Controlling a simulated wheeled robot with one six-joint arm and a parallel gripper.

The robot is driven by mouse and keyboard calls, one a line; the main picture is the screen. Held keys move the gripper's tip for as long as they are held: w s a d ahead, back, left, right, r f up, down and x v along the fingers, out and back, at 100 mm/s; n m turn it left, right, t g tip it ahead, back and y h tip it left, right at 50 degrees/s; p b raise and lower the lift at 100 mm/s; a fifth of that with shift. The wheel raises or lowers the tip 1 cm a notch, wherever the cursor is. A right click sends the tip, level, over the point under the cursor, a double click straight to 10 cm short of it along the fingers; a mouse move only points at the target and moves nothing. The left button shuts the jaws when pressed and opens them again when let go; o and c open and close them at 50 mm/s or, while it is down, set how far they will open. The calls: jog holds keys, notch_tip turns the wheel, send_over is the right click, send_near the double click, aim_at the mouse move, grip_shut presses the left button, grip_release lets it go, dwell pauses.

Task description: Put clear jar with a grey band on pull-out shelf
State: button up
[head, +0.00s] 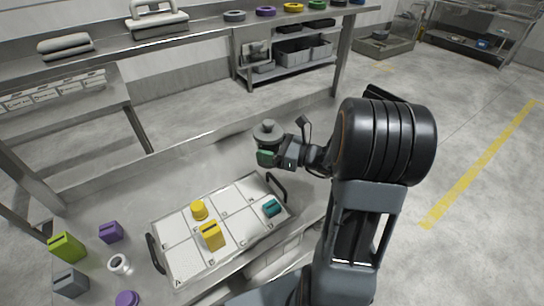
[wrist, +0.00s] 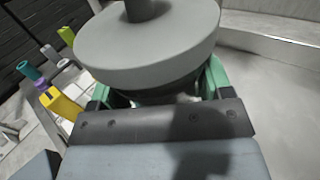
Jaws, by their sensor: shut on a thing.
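My gripper (head: 268,157) has green fingertips and is shut on a jar with a wide grey top and knob (head: 268,131). It holds the jar upright above the metal worktop, beyond the tray's far right corner. In the wrist view the grey top (wrist: 150,45) fills the upper middle, between the green fingers (wrist: 158,95). Most of the jar's body is hidden by the fingers and the top, so I cannot tell whether it is clear. I cannot tell which surface is the pull-out shelf.
A white partitioned tray (head: 180,252) with dark handles carries two yellow things and a teal block (head: 271,208). Purple, green and grey pieces lie left of it. A raised metal shelf (head: 200,32) runs behind. The worktop (head: 200,165) behind the tray is clear.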

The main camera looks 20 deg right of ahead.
jog(key=w+d+f, duration=0.3)
jog(key=f, duration=0.1)
jog(key=w+d+f, duration=0.4)
jog(key=shift+w, duration=0.1)
jog(key=shift+w+d+f+b, duration=0.1)
jog(key=shift+f+b, duration=0.05)
jog(key=shift+f, duration=0.75)
jog(key=shift+d+f+b, duration=0.1)
jog(key=shift+f+b, duration=0.05)
jog(key=shift+f, duration=0.7)
jog(key=shift+f, duration=0.15)
jog(key=o, duration=1.2)
